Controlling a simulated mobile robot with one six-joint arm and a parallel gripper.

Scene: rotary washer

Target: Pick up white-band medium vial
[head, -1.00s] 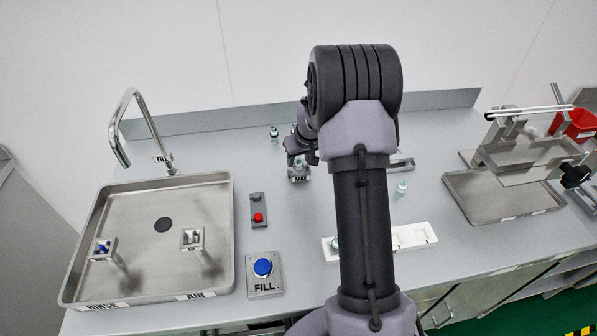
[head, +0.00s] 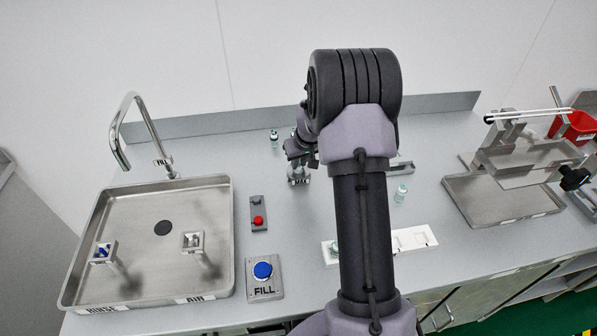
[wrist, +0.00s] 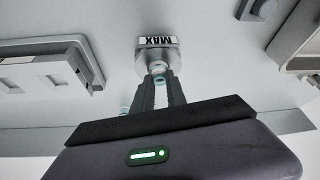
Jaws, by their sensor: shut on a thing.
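My gripper (wrist: 160,88) is shut on a small vial (wrist: 158,68) with a pale top and teal tint, seen between and just beyond the fingertips in the wrist view. Its band is too small to make out. The vial is at the grey fixture marked MAX (wrist: 157,50); I cannot tell whether it touches it. In the head view my gripper (head: 300,155) is partly hidden by my arm, just above the MAX fixture (head: 299,181). Another vial (head: 274,139) stands behind and to the left, and one more (head: 400,193) stands to the right of my arm.
A steel sink tray (head: 90,270) with a tap (head: 122,130) is at left. A red button (head: 258,220) and blue FILL button (head: 263,269) stand in the middle. A white holder (head: 415,238) is partly behind my arm. A metal stand over a tray (head: 490,212) is at right.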

